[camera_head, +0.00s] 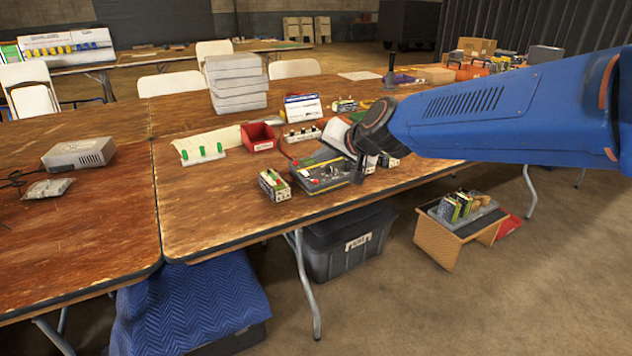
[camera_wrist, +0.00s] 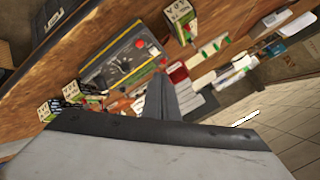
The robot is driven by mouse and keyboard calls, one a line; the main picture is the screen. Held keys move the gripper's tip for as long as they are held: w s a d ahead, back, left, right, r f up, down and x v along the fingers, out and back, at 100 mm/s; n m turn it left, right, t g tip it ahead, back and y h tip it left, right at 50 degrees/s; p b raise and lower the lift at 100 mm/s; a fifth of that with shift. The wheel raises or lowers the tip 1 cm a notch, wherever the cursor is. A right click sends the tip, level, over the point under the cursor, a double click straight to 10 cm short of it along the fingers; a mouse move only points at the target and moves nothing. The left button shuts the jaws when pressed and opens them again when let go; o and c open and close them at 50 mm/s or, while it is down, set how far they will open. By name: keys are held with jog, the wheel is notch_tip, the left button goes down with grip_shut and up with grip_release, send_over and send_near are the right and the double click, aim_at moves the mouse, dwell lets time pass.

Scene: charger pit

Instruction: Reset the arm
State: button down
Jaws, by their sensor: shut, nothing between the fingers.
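My blue arm reaches in from the right in the head view, over the wooden table (camera_head: 205,215). My gripper (camera_head: 360,175) hangs at its end, just over or beside a dark charger unit (camera_head: 318,182) with red and green parts on top. The gripper partly hides the unit's right side in that view. In the wrist view my gripper (camera_wrist: 163,88) shows as closed dark fingers with nothing between them. The charger unit (camera_wrist: 118,62) lies beyond the fingertips there. I cannot tell the exact gap between fingers and unit.
A battery pack (camera_head: 274,184) stands left of the unit. A red bin (camera_head: 258,137), green-topped cells (camera_head: 201,153) and stacked grey boxes (camera_head: 237,84) are further back. A grey power box (camera_head: 79,153) sits at the left. The table's front left area is clear.

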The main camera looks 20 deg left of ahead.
jog(key=shift+d, duration=0.1)
dwell(0.3)
jog(key=s+d+f+h, duration=0.1)
jog(key=s+d, duration=0.2)
jog(key=d, duration=0.7)
jog(key=s+d+h, duration=0.2)
jog(key=d, duration=0.9)
jog(key=s+d+f+h, duration=0.1)
jog(key=s+d, duration=0.2)
jog(key=d, duration=0.7)
jog(key=s+d+f+m+h, duration=0.1)
jog(key=s+d+f, duration=0.4)
jog(key=s+d, duration=0.5)
jog(key=s+d+f+m+g+h, duration=0.1)
jog(key=s+d+f+h, duration=0.3)
jog(key=s+d, duration=0.6)
jog(key=d+f, duration=0.1)
jog(key=d, duration=0.1)
jog(key=shift+s+d+g, duration=0.3)
jog(key=shift+s+d, duration=0.05)
jog(key=shift+r, duration=0.1)
